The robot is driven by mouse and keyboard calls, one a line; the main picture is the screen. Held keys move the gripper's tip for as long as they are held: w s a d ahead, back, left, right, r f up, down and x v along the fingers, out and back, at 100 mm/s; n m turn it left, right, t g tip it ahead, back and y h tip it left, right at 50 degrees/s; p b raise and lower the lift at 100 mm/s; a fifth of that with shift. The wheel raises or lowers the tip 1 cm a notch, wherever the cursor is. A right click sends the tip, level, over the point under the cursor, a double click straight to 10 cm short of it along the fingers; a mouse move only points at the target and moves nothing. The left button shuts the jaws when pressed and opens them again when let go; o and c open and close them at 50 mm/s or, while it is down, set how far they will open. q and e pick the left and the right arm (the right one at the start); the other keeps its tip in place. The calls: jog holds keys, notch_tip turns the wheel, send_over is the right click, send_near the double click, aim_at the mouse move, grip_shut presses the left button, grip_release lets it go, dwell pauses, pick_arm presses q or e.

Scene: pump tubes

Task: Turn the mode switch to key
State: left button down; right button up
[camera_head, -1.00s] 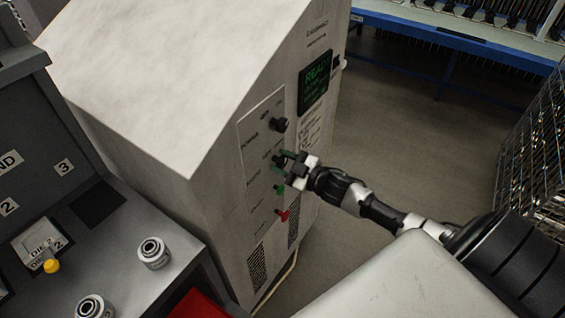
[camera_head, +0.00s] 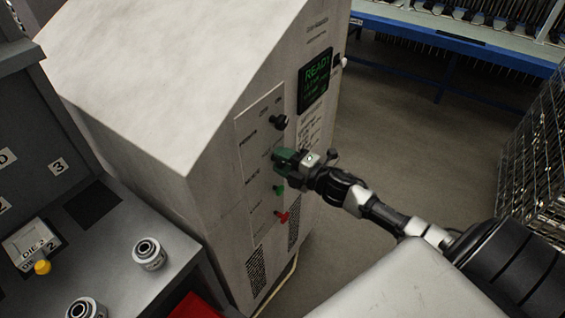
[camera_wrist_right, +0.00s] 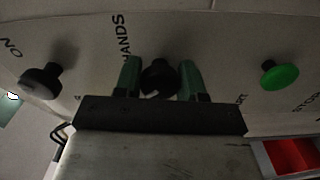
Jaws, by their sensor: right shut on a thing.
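The mode switch (camera_wrist_right: 158,76) is a black knob on the machine's panel, with the word "HANDS" printed beside it in the right wrist view. My right gripper (camera_wrist_right: 160,84) has its green fingers on either side of this knob, shut on it. In the head view the right gripper (camera_head: 283,160) reaches the panel from the right, between an upper black knob and a green button, and hides the mode switch. The other label of the switch cannot be read. My left gripper is not in view.
Above the gripper is another black knob (camera_head: 279,121); below are a green button (camera_head: 279,188) and a red one (camera_head: 282,216). A screen (camera_head: 315,82) reads READY. A grey bench (camera_head: 135,235) stands left and a wire cage (camera_head: 535,150) right, with open floor between machine and cage.

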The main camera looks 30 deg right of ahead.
jog(key=shift+n, duration=0.6)
jog(key=o, duration=0.9)
jog(key=shift+s, duration=0.1)
jog(key=shift+b+v, duration=1.1)
jog(key=shift+v, duration=4.25)
